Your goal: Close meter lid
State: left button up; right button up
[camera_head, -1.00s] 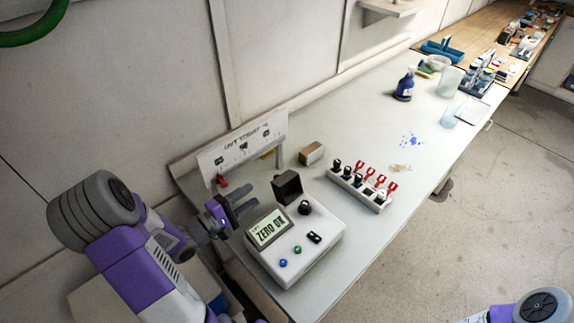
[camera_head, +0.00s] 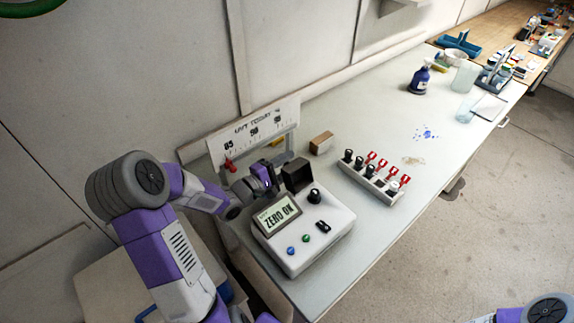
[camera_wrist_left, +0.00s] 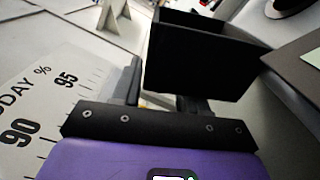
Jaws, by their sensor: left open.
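The meter (camera_head: 318,238) is a white box on the bench with a display (camera_head: 277,215) reading "ZERO OK". Its black, box-shaped lid (camera_head: 297,174) stands raised at the meter's back left. In the left wrist view the lid (camera_wrist_left: 205,55) fills the upper middle, its hollow side partly showing. My left gripper (camera_head: 275,172) is open and empty, just left of and behind the lid. In the left wrist view its fingers (camera_wrist_left: 165,92) point toward the lid, and the lid partly hides one. I cannot tell whether they touch. My right gripper is out of view.
A white scale board (camera_head: 255,132) stands behind my left gripper. A small brown box (camera_head: 321,143) lies beyond the lid. A rack of black-capped vials and red clips (camera_head: 371,180) stands right of the meter.

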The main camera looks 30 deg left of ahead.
aim_at(295, 165)
pick_arm(q)
jog(key=shift+c, duration=0.4)
grip_shut()
jog(key=shift+r, duration=0.1)
jog(key=shift+s+d+r+m+p, duration=0.15)
jog(key=shift+d+r+m+p, duration=0.25)
jog(key=shift+r+m+p, duration=0.5)
jog(key=m, duration=0.1)
jog(key=d+r+m+p, duration=0.1)
jog(key=m, duration=0.1)
jog(key=shift+s+d+r+m+p, duration=0.15)
jog(key=shift+s+d+m+p, duration=0.1)
jog(key=shift+d+m+p, duration=0.15)
jog(key=shift+d+r+p, duration=0.2)
jog(key=shift+d+p, duration=0.05)
jog(key=shift+p, duration=0.1)
jog(key=shift+s+d, duration=0.1)
jog(key=shift+d, duration=0.05)
jog(key=shift+o, duration=0.4)
grip_release()
